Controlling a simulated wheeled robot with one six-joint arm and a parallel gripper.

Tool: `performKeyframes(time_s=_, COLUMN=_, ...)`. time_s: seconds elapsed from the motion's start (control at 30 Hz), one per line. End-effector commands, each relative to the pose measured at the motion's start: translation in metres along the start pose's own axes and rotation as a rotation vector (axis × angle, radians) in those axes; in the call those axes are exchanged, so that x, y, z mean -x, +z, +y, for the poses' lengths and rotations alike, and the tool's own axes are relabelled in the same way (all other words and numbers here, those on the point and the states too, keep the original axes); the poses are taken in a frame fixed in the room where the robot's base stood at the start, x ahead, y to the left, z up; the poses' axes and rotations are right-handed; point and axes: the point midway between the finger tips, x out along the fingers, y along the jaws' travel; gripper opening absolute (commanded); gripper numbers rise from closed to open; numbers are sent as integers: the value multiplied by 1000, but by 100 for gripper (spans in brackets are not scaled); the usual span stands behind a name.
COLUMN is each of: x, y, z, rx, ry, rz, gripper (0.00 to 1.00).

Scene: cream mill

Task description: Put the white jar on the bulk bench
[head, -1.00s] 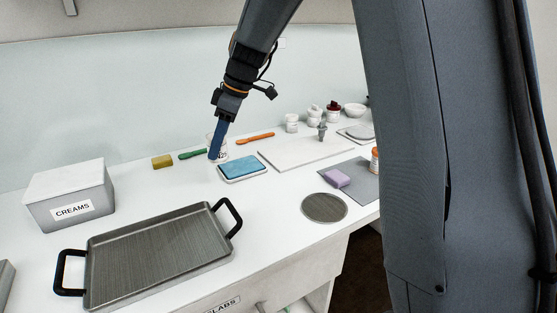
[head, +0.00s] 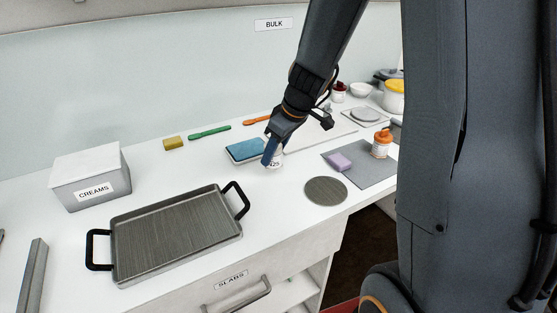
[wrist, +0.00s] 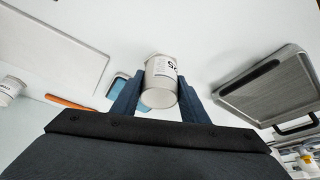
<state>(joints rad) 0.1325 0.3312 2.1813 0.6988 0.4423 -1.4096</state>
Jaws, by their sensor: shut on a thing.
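My gripper (head: 269,154) is shut on a white jar (head: 277,162) with dark print on its label. In the wrist view the jar (wrist: 160,82) sits between the two blue fingers. The jar is over the white bench (head: 190,165), just right of and in front of a tray with a blue pad (head: 246,149). I cannot tell whether its base touches the bench. One finger hides part of the jar in the head view. A BULK sign (head: 273,24) is on the wall above the bench.
A grey CREAMS box (head: 90,178) and a metal tray with black handles (head: 175,235) stand at left. A round grey disc (head: 326,191), a purple block (head: 338,162) and an orange-lidded jar (head: 382,144) are to the right. Bare bench lies before the blue pad.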

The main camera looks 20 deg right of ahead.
Motion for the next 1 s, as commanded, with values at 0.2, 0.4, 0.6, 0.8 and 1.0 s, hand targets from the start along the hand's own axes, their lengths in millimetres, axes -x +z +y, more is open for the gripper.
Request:
performKeyframes(time_s=0.2, x=-26, y=12, z=0, rx=-2, ry=-2, rz=-3, gripper=19)
performKeyframes(time_s=0.4, x=-36, y=15, z=1, rx=0, ry=1, rz=-1, gripper=19)
performKeyframes(time_s=0.6, x=-36, y=15, z=1, rx=0, ry=1, rz=-1, gripper=19)
performKeyframes(time_s=0.8, x=-39, y=16, z=1, rx=0, ry=1, rz=0, gripper=42)
performKeyframes(time_s=1.0, x=-38, y=16, z=1, rx=0, ry=0, rz=0, gripper=59)
